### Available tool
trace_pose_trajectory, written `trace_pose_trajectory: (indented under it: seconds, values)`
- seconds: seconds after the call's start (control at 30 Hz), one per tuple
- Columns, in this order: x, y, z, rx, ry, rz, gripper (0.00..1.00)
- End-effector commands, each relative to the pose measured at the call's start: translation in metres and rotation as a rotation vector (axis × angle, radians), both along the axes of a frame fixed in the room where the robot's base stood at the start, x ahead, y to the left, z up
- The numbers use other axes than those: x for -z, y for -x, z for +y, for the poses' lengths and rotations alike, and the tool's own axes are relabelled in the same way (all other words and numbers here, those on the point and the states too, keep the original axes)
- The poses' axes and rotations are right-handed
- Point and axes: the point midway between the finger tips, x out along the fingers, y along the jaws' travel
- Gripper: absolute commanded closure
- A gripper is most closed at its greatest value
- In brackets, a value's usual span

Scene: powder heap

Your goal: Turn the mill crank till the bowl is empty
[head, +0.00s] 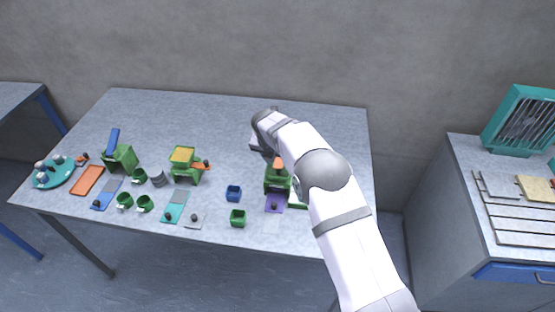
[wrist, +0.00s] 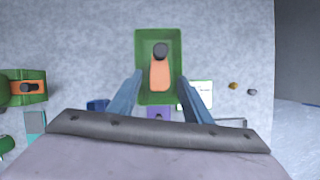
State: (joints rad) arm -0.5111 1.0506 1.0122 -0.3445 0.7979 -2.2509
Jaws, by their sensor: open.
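A green mill (head: 187,177) stands left of centre on the table in the head view. Its square top bowl (head: 182,155) holds yellow-orange powder, and an orange crank (head: 201,166) with a black knob sticks out to its right. A second green device (head: 276,184) stands beneath my arm. In the wrist view its green body (wrist: 146,45) carries an orange arm (wrist: 160,75) with a black knob. My gripper (wrist: 160,77) is open above this second device, a finger on either side of the orange arm, apparently holding nothing. My arm hides part of this device in the head view.
Several green cups (head: 125,200) and a blue cup (head: 233,193) stand along the front. A green device with a blue lever (head: 113,142) and a teal turntable (head: 52,174) are at left. A purple plate (head: 275,204) lies before the second device. The table's back is clear.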

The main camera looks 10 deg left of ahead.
Motion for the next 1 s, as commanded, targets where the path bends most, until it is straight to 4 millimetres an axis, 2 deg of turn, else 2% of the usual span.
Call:
trace_pose_trajectory:
  seconds: [0.07,0.23,0.27,0.47,0.8,1.0]
  values:
    - [0.0001,0.0001,0.0,0.0,0.0,0.0,0.55]
    - [0.0001,0.0002,0.0,0.0,0.0,0.0,0.93]
    - [0.0001,0.0002,0.0,0.0,0.0,0.0,0.96]
    - [0.0008,-0.0001,0.0009,0.023,-0.001,0.001,0.96]
    - [0.001,-0.0014,0.0027,0.298,0.0,0.001,0.96]
    - [0.0004,-0.0016,0.0025,0.397,0.0,0.0,0.96]
